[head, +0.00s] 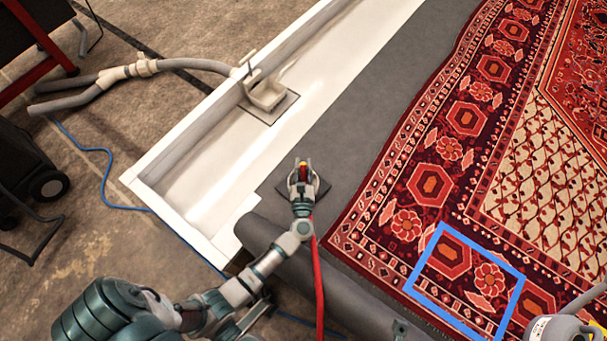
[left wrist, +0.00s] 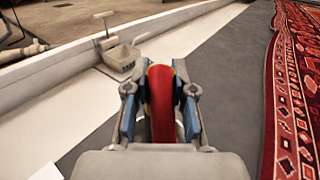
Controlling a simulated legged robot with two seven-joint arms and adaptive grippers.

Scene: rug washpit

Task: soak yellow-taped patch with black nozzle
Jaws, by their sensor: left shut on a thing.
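My left gripper (head: 302,172) is shut on a red hose end with a yellow part at its tip (head: 302,163). In the left wrist view the red piece (left wrist: 161,103) sits between the two fingers, with a little yellow beside it. A red hose (head: 318,270) runs down from the gripper. The gripper is over the grey mat, left of the rug (head: 407,225) and apart from it. A blue tape frame (head: 422,257) marks a patch on the rug's near border. My right gripper is not in view.
A white trough (head: 205,168) with a drain fitting (head: 266,96) runs along the left of the grey mat (head: 350,120). Grey hoses (head: 100,85) and a blue cord (head: 105,165) lie on the floor. A dark wheeled machine (head: 30,170) stands at far left.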

